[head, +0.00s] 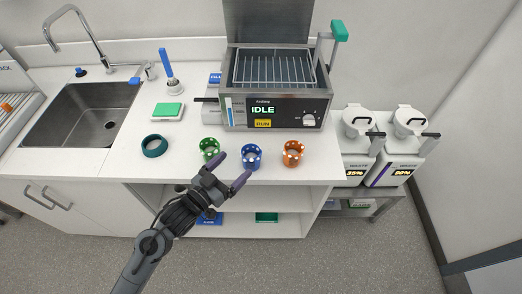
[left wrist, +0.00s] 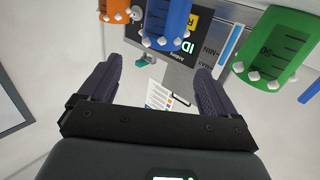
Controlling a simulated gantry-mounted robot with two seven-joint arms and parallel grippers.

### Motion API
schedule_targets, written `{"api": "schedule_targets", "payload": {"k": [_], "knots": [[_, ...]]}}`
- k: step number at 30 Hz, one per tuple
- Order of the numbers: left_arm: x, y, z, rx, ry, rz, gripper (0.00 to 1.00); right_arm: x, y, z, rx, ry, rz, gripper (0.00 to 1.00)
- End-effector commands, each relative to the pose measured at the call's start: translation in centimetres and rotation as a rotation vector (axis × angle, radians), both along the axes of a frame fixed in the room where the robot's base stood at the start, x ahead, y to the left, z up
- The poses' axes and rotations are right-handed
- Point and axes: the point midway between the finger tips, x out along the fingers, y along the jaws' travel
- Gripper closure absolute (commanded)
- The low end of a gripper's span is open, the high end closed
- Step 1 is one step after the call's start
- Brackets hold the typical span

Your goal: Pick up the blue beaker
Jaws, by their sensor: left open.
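The blue beaker (head: 251,157) stands upright on the white counter, between a green beaker (head: 209,149) and an orange beaker (head: 292,153). My left gripper (head: 233,168) is open and empty at the counter's front edge, just in front and to the left of the blue beaker, with its fingers pointing toward the beakers. In the left wrist view the blue beaker (left wrist: 167,22) shows at the top, beyond the spread fingers and apart from them. The green beaker (left wrist: 272,42) is at the right there and the orange one (left wrist: 115,10) at the left. My right gripper is not in view.
A heated bath device (head: 276,90) reading IDLE stands behind the beakers. The sink (head: 80,115) is at the far left. Waste containers (head: 394,150) stand at the right. A shelf is below.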

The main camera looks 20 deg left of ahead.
Motion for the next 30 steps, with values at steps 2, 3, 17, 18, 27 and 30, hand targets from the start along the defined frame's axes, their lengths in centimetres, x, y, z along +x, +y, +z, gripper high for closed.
{"api": "schedule_targets", "payload": {"k": [2, 3, 17, 18, 27, 30], "knots": [[0.4, 0.1, -1.6, 0.005, -0.015, 0.001, 0.09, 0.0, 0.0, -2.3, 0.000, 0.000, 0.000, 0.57], [0.6, 0.2, -1.8, 0.007, -0.022, 0.001, 0.09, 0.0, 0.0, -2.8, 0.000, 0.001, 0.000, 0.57], [4.3, -0.9, -2.2, 0.007, -0.046, 0.000, 0.09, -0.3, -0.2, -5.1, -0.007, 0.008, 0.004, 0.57], [4.8, -1.1, -2.2, 0.007, -0.045, 0.000, 0.09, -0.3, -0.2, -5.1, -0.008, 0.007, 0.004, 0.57], [6.6, -1.7, -2.3, 0.008, -0.042, 0.000, 0.09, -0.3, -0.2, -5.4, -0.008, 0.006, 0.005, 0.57], [7.4, -2.0, -2.5, 0.008, -0.044, 0.000, 0.09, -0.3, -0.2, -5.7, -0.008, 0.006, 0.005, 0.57]]}}
